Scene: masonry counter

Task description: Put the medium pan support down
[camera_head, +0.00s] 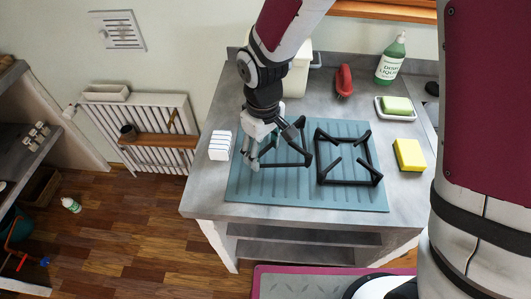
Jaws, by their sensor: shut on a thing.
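My gripper (262,146) is shut on a dark pan support (297,148), at the left part of a blue-green ribbed mat (300,193) on the grey counter. The held support is partly hidden by my gripper, and I cannot tell whether it touches the mat. A second dark, square pan support (377,165) lies on the right part of the mat, just right of the held one.
A white block (220,146) stands left of the mat. A yellow sponge (409,155), a soap dish with a green bar (397,106), a green dish liquid bottle (391,60) and a red object (344,80) stand right and behind. The mat's front strip is clear.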

